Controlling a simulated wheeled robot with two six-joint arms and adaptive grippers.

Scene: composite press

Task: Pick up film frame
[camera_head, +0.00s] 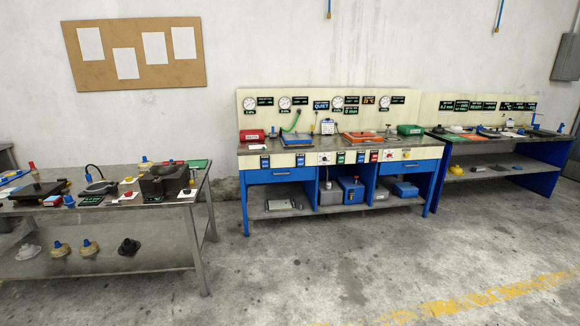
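Neither of my grippers shows in the head view. I cannot tell for certain which thing is the film frame; the benches are far off and their parts are small. A flat blue-edged piece (297,140) lies on the middle workbench (290,158), left of its centre. A flat orange-red piece (362,137) lies on the same top, right of centre. Both lie flat, with nothing gripping them.
A metal table (203,205) with dark blocks and small tools stands at the left. A blue-legged bench (540,180) stands at the right. A red box (251,135) and a green box (410,130) sit on the middle bench. The concrete floor (300,270) in front is clear.

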